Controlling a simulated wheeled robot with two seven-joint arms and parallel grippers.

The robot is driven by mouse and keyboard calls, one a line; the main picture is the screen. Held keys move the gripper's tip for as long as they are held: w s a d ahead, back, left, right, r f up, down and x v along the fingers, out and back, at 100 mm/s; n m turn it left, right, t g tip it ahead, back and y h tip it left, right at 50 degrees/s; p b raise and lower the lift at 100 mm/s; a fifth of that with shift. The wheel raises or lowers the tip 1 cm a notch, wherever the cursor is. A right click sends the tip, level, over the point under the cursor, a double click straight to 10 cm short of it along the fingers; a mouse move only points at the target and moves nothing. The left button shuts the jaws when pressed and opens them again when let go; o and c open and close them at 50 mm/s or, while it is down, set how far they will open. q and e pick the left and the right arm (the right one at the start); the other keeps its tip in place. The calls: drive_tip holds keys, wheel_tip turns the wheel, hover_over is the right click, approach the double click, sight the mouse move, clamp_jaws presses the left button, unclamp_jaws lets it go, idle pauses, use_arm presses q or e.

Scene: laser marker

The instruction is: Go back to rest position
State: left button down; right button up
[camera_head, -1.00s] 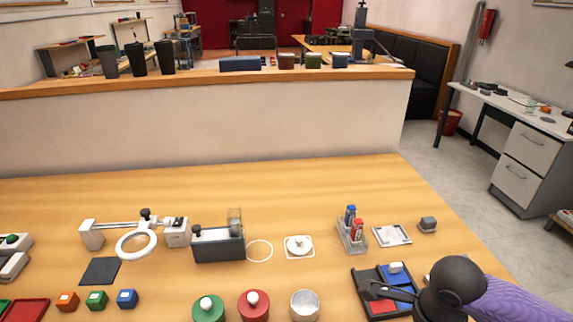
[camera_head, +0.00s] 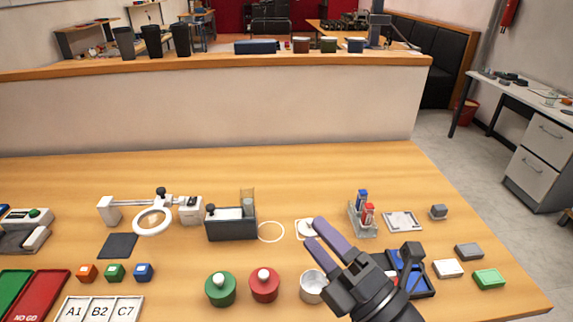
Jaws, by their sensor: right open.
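My right gripper (camera_head: 318,235) is open and empty. It comes in from the lower right and hangs over the table (camera_head: 340,165), with its two purple-grey fingers pointing up and left. In the picture its fingertips lie beside the white square plate with a round centre (camera_head: 303,228). Its body partly covers the dark tray (camera_head: 423,286) with blue and red sections. My left gripper is not in view.
A holder with blue and red markers (camera_head: 363,215) stands right of the fingers. A silver cup (camera_head: 312,287), a red-based knob (camera_head: 264,287) and a green-based knob (camera_head: 220,290) stand left of the gripper. The table's back is clear.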

drive_tip(key=s+d+f+m+g+h, duration=0.35)
drive_tip(key=d+f+m+h, duration=1)
drive_tip(key=m, duration=0.75)
drive_tip(key=s+a+f+m+g, duration=0.3)
drive_tip(key=s+f+m+g, duration=0.2)
drive_tip(key=s+f+g, duration=0.65)
drive_tip(key=s+f, duration=0.2)
drive_tip(key=f, duration=0.7)
drive_tip(key=s+f, duration=0.3)
drive_tip(key=f, duration=0.5)
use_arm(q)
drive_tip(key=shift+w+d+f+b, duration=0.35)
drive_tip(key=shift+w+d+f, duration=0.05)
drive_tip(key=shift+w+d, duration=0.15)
use_arm(e)
drive_tip(key=s+d+f+n, duration=0.1)
drive_tip(key=s+d+f, duration=0.2)
drive_tip(key=s+f, duration=0.6)
drive_tip(key=s+h, duration=0.1)
drive_tip(key=s, duration=0.2)
drive_tip(key=shift+f+g, duration=0.15)
drive_tip(key=shift+g, duration=0.25)
